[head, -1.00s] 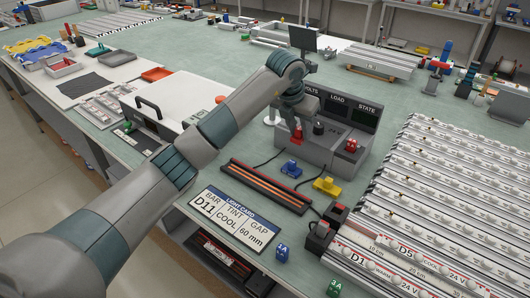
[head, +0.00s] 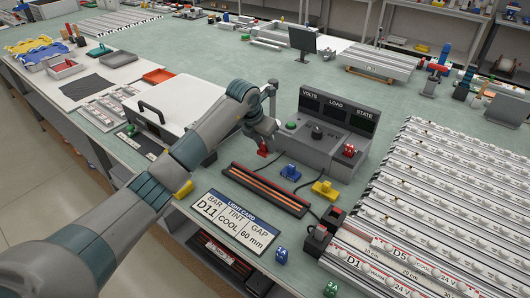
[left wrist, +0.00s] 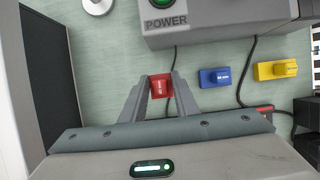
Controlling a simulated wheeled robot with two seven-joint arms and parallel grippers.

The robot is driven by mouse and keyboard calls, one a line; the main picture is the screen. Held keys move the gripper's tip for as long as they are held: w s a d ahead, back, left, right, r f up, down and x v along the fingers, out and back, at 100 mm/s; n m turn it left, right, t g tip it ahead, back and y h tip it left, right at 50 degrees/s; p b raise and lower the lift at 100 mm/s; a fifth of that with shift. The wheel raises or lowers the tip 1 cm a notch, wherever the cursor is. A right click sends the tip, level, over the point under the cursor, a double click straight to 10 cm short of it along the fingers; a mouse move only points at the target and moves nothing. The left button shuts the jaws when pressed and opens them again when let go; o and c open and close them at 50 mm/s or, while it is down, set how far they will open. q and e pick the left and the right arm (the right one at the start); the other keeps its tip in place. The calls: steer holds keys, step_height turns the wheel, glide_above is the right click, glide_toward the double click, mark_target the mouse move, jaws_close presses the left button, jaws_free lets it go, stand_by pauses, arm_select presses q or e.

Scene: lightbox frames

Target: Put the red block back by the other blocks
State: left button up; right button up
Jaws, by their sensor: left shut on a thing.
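My left gripper (head: 262,146) is shut on the red block (head: 263,151), left of the power unit. In the left wrist view the red block (left wrist: 160,86) sits between the two fingertips of the gripper (left wrist: 161,88), over the green bench top. The blue block (head: 290,173) lies on the bench to the right of the red one; it also shows in the left wrist view (left wrist: 215,77). The yellow block (head: 324,189) lies further right, and in the left wrist view too (left wrist: 275,70). My right gripper is not in view.
The grey power unit (head: 311,149) with dark displays stands close behind the blocks, with cables near them. A black tray with orange bars (head: 266,189) lies in front. A white case (head: 180,100) is to the left. Light bars (head: 440,190) fill the right.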

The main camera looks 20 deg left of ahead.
mark_target(264, 151)
arm_select(q)
steer(key=shift+f+p, duration=0.5)
steer(key=shift+f, duration=0.2)
step_height(264, 151, down, 2)
steer(key=shift+p, duration=0.4)
steer(key=shift+f, duration=0.25)
steer(key=shift+f, duration=0.15)
steer(key=o, duration=1.1)
